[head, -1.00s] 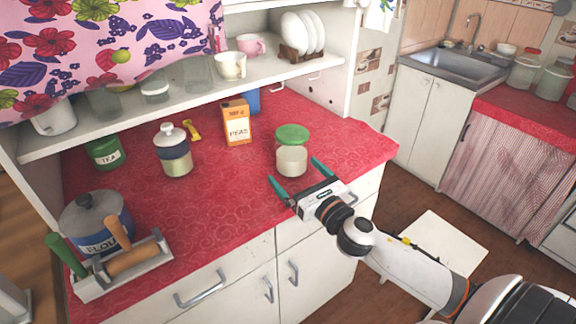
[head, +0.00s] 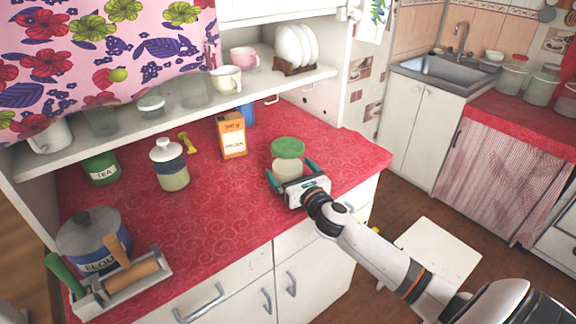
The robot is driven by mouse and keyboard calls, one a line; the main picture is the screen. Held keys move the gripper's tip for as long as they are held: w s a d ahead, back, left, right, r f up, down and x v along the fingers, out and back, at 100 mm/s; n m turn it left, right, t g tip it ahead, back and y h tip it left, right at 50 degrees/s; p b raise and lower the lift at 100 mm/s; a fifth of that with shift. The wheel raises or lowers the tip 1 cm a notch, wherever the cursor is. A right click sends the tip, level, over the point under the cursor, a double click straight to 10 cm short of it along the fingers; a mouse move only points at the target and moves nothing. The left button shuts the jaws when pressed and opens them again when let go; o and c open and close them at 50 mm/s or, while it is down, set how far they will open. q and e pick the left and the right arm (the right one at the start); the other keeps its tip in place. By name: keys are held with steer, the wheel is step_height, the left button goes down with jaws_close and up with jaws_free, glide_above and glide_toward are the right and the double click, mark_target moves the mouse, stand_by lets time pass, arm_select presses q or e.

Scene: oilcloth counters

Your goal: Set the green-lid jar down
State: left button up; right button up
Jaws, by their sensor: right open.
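The green-lid jar (head: 288,150) stands upright on the red oilcloth counter (head: 225,205), near its right front part. It is clear glass with pale contents and a green lid. My right gripper (head: 291,177) is open, with one green finger on each side of the jar's lower body. The gripper's body hides the jar's base. I cannot tell whether the fingers touch the glass. My left gripper is not in view.
A peas box (head: 232,135) stands behind and left of the jar. The counter's middle is clear.

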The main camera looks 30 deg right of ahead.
steer(key=shift+w, duration=1.1)
steer(key=shift+s, duration=0.1)
steer(key=shift+c, duration=0.2)
steer(key=shift+d, duration=0.1)
steer(key=c, duration=1.2)
steer(key=shift+r, duration=0.15)
steer(key=shift+c, duration=0.8)
